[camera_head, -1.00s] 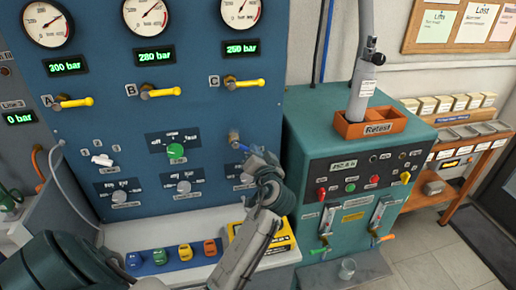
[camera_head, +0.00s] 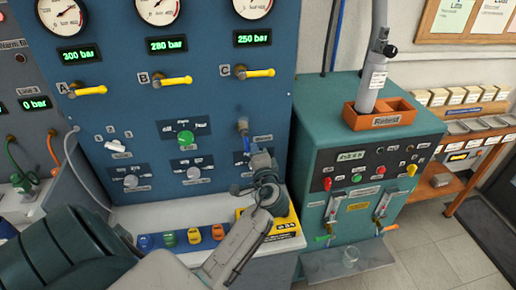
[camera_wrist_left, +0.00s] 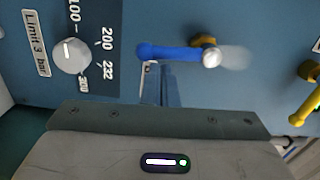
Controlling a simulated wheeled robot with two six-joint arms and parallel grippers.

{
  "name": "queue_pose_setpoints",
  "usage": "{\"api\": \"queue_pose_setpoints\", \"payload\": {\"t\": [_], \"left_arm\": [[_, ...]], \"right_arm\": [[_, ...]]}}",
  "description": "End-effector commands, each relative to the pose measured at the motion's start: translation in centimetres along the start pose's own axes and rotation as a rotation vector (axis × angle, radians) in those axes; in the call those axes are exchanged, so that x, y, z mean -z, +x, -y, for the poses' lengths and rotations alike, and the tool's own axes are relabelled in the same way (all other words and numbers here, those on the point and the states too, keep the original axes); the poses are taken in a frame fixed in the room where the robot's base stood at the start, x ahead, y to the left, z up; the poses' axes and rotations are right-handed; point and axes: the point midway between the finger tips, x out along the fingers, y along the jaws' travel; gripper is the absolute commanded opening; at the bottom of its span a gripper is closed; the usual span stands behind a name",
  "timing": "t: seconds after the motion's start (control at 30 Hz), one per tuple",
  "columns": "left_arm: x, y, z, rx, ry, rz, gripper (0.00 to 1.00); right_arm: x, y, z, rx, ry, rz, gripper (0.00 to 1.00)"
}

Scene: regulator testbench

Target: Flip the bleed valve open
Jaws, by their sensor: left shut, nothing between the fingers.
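The bleed valve appears to be the small blue lever (camera_head: 246,140) on the blue panel, below yellow handle C. It hangs downward from its pivot in the head view. In the left wrist view the blue lever (camera_wrist_left: 170,53) lies level, with a brass and pale pivot at its right end. My left gripper (camera_head: 251,156) is shut and empty, at the lever's lower part. In the wrist view its fingertips (camera_wrist_left: 150,68) are close beside the lever's free end; I cannot tell whether they touch. My right gripper is not in view.
A limit knob (camera_wrist_left: 72,52) sits near the lever. Yellow handles A, B and C (camera_head: 255,72) stick out above. A yellow-black box (camera_head: 283,222) and coloured tags (camera_head: 194,236) lie on the ledge below. A teal cabinet (camera_head: 340,135) stands to the right.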

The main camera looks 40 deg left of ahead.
Motion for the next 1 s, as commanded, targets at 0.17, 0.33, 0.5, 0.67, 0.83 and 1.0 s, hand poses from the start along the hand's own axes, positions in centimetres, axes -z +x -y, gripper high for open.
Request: {"api": "queue_pose_setpoints", "payload": {"t": [0.17,0.33,0.5,0.67,0.83,1.0], "left_arm": [[-0.34,0.0,-0.14,-0.001,-0.002,0.0,0.0],[-0.48,0.01,-0.19,-0.001,-0.003,0.0,0.0],[-0.51,0.01,-0.2,-0.001,-0.004,0.0,0.0],[-0.51,0.01,-0.19,-0.001,-0.004,0.0,0.0],[-0.47,0.04,-0.19,-0.001,-0.005,0.0,0.0],[0.15,0.63,-0.26,-0.001,-0.005,-0.002,0.0]], "right_arm": [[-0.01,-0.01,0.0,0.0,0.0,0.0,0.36],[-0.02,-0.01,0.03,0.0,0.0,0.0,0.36],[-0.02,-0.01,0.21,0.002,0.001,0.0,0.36],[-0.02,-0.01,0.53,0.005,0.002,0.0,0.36],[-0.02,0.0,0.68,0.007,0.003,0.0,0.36],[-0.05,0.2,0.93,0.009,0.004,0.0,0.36]]}}
